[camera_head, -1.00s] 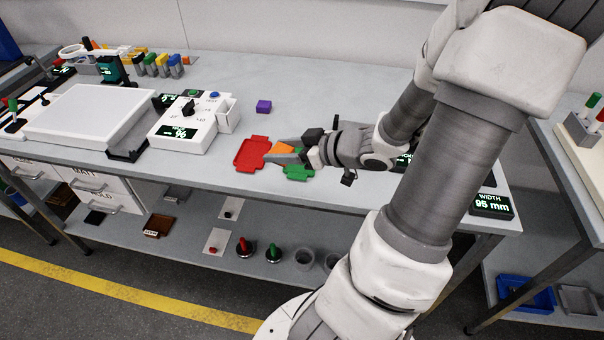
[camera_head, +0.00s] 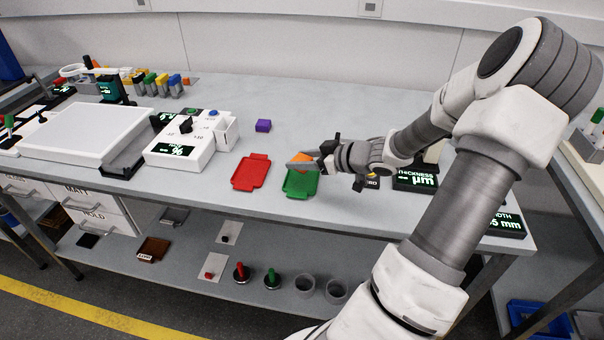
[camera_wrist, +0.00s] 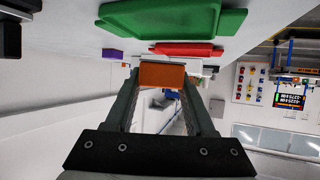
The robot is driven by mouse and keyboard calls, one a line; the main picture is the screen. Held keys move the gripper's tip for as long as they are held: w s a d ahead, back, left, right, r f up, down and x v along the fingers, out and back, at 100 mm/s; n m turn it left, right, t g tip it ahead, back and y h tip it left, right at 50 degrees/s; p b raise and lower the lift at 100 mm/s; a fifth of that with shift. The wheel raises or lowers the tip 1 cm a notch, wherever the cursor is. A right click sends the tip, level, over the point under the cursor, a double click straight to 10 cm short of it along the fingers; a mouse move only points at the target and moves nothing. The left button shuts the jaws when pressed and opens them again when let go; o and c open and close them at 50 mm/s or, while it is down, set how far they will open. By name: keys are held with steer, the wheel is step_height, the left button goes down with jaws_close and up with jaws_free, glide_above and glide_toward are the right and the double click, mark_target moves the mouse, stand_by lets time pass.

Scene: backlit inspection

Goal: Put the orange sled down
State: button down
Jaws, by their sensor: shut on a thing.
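The orange sled (camera_head: 302,156) is held between the fingers of my gripper (camera_head: 303,161). In the wrist view the orange sled (camera_wrist: 162,75) shows as an orange block between the two finger ends of my gripper (camera_wrist: 162,82). In the head view it is over the back part of the green tray (camera_head: 300,185). In the wrist view the green tray (camera_wrist: 170,17) is apart from the sled. I cannot tell the exact height of the sled above the tray.
A red tray (camera_head: 251,172) lies left of the green tray. A purple block (camera_head: 263,125) stands behind them. A white box with a display (camera_head: 180,145) is further left, and black displays (camera_head: 415,179) are to the right. The table's front edge is near the trays.

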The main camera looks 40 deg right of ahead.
steer(key=shift+f+b, duration=0.8)
steer(key=shift+f, duration=1.2)
steer(key=shift+f, duration=0.2)
steer(key=c, duration=0.5)
jaws_free()
steer(key=shift+r, duration=0.15)
steer(key=shift+s+d+r, duration=0.15)
steer(key=shift+r, duration=0.1)
steer(key=p+v, duration=0.3)
steer(key=v, duration=0.8)
steer(key=shift+s, duration=0.25)
